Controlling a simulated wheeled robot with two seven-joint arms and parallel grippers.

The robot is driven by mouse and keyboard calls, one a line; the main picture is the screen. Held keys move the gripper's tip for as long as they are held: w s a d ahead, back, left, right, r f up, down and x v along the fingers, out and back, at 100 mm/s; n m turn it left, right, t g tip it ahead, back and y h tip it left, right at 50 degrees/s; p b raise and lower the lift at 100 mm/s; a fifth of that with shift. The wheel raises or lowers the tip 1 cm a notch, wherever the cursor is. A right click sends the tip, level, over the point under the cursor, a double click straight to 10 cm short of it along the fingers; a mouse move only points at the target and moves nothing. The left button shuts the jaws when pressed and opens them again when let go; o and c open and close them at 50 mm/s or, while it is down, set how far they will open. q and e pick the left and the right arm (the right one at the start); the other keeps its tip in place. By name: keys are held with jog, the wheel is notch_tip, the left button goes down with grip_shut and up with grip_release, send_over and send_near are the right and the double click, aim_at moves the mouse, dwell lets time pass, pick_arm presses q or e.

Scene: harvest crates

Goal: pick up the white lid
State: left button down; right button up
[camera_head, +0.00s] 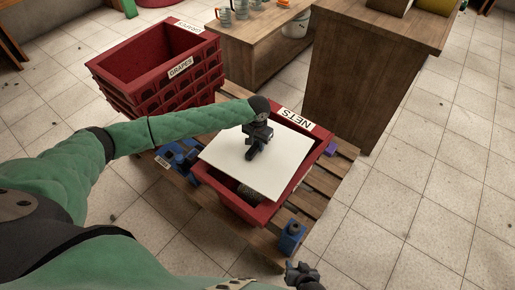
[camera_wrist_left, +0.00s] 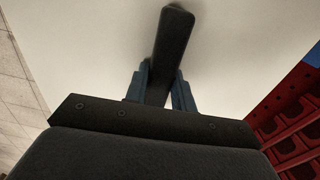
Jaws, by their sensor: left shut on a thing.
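The white lid (camera_head: 288,158) is a flat square panel over the red crate labelled NETS (camera_head: 246,208). It sits askew over the crate, and part of the opening shows at the near side. My left gripper (camera_head: 252,152) is over the lid's middle, shut on its dark bar handle. In the left wrist view, the blue fingers of the gripper (camera_wrist_left: 161,88) flank the dark handle (camera_wrist_left: 172,40), with the white lid surface (camera_wrist_left: 85,55) behind. I cannot tell whether the lid still touches the crate. My right gripper (camera_head: 302,274) is partly visible at the bottom edge; its jaws are unclear.
The NETS crate stands on a wooden pallet (camera_head: 325,190) with blue items (camera_head: 292,232) beside it. Stacked red crates labelled GRAPES (camera_head: 160,85) stand behind left. A wooden cabinet (camera_head: 355,75) and a bench with mugs (camera_head: 265,38) are behind.

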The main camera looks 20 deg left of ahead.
pick_arm(q)
jog(key=w+d+r, duration=0.3)
jog(key=d+r, duration=0.4)
jog(key=d, duration=0.4)
jog(key=shift+w+r, duration=0.2)
jog(key=shift+w, duration=0.1)
